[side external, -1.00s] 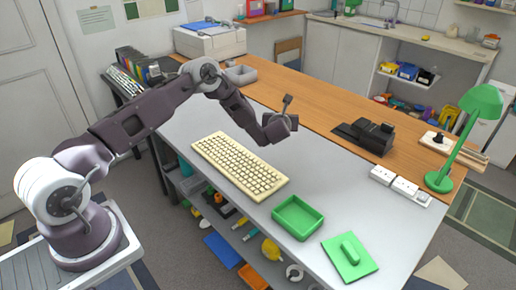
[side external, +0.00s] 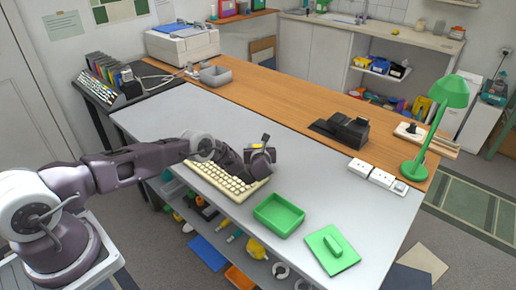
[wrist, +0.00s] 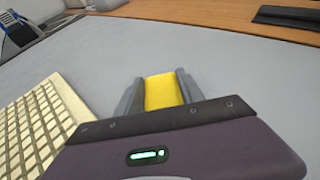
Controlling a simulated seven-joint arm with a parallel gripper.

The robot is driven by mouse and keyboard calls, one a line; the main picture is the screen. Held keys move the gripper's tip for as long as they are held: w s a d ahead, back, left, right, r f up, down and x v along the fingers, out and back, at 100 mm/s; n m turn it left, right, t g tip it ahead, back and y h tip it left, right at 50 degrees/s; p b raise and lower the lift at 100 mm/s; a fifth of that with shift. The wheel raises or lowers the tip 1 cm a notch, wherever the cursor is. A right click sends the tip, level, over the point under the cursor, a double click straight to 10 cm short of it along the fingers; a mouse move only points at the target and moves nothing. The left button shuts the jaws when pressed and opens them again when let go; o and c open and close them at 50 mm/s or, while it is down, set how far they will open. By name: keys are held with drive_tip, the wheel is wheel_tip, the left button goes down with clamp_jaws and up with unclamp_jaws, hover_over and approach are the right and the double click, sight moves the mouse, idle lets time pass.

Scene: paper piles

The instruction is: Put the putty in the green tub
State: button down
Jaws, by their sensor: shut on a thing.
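A yellow block (wrist: 164,92), which looks like the putty, sits between the two grey fingers of my gripper (wrist: 159,84) in the wrist view. The fingers are shut on its sides. In the side view my gripper (side external: 262,156) is low over the grey table, just beyond the right part of the keyboard; I cannot tell whether the putty touches the table. The green tub (side external: 279,214) stands open and empty to the right of and nearer than my gripper. A green lid with a handle (side external: 332,251) lies flat to the right of the tub.
A cream keyboard (side external: 222,180) lies beside my gripper, and shows at the left in the wrist view (wrist: 38,125). A black tape dispenser (side external: 345,130), white sockets (side external: 378,176) and a green lamp (side external: 430,135) stand farther right. The table between gripper and sockets is clear.

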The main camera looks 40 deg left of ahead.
drive_tip(key=c, duration=0.7)
unclamp_jaws()
drive_tip(key=shift+f, duration=0.1)
